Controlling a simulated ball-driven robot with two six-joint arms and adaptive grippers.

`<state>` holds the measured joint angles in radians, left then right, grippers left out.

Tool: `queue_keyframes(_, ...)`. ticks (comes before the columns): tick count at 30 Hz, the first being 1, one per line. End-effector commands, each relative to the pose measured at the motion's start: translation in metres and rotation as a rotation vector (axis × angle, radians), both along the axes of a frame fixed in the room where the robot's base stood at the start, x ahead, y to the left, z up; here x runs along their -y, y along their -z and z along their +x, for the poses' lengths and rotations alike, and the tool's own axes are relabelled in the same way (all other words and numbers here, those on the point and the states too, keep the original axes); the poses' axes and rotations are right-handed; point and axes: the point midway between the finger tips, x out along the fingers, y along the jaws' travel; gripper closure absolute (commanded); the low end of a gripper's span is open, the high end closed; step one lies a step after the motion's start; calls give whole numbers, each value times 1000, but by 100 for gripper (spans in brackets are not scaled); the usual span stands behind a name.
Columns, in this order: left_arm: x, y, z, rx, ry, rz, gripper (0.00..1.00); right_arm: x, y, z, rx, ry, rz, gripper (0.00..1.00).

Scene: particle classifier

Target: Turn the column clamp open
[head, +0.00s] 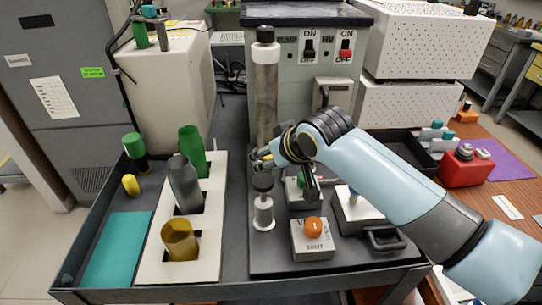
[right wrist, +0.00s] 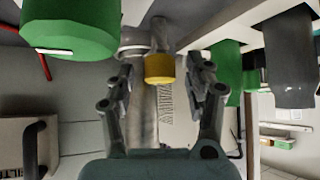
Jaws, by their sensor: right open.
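The metal column (head: 265,100) with a black cap stands upright in front of the grey control cabinet. My right gripper (head: 264,159) is at its lower end, with its fingers apart. In the right wrist view, a yellow-ended grey lever (right wrist: 160,68) lies ahead between the two open fingers of the right gripper (right wrist: 160,85). It appears joined to a metal ring, likely the column clamp. I see no contact with the fingers. In the head view the clamp is mostly hidden by my gripper. My left gripper is not in view.
A green button (right wrist: 70,25) is close in the right wrist view. A metal piece with a black top (head: 263,212) stands below my gripper. An orange-knobbed valve box (head: 312,240) is in front. A white rack (head: 205,250) holds green, grey and yellow containers at left.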

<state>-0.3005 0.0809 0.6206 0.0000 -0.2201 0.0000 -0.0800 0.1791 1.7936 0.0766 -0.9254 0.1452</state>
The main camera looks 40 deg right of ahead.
Motion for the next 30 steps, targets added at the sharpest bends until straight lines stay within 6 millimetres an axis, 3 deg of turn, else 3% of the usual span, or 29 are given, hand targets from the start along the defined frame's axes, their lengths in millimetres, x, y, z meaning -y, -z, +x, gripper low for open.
queue_keyframes(2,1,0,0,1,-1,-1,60,0,0,0,0,0,0,50)
queue_keyframes(13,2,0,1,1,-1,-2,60,0,0,0,0,0,0,99)
queue_keyframes(23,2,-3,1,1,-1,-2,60,1,-1,-1,-1,-41,-1,100)
queue_keyframes(30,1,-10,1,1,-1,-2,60,3,-2,0,0,-182,-1,100)
